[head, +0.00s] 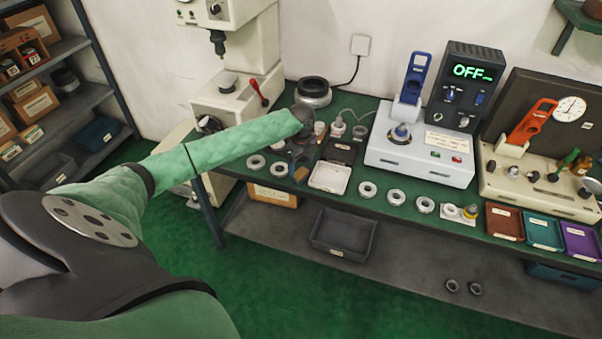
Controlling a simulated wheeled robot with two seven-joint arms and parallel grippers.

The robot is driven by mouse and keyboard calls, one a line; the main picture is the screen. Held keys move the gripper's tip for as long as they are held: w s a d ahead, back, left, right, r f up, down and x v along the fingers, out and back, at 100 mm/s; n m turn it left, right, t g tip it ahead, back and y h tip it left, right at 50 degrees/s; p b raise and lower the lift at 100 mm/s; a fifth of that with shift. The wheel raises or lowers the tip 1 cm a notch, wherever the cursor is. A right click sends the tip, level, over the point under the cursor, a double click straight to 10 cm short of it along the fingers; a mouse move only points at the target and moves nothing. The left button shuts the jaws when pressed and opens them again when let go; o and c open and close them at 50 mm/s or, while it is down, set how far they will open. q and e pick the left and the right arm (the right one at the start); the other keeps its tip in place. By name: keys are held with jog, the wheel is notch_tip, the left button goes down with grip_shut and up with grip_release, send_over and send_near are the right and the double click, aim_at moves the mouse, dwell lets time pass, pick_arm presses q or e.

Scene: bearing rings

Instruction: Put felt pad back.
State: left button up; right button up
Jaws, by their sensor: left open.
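My left arm comes in from the left in a green sleeve and reaches over the green bench (375,205). My left gripper (297,165) is small and dark below the wrist, pointing down at the bench. It is open. A small brown block-like piece (300,175) lies just below it; I cannot tell whether this is the felt pad or whether the fingers touch it. A pale, shallow tray (330,178) lies just right of the gripper, with a dark tray (341,150) behind it. My right gripper is not in view.
Several bearing rings (367,190) lie along the bench front. A white heater unit (420,150) with an "OFF" display (473,72) stands right of centre. A press (230,85) stands behind the arm. Brown, teal and purple trays (541,232) sit at the right front.

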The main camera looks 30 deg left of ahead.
aim_at(301, 171)
pick_arm(q)
notch_tip(301, 171, up, 7)
jog(key=b, duration=0.1)
jog(key=shift+b, duration=0.4)
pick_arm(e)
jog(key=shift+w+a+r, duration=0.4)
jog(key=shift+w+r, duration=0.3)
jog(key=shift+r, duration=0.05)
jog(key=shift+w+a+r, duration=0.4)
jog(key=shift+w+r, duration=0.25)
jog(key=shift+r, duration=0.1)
pick_arm(q)
jog(key=shift+r, duration=0.1)
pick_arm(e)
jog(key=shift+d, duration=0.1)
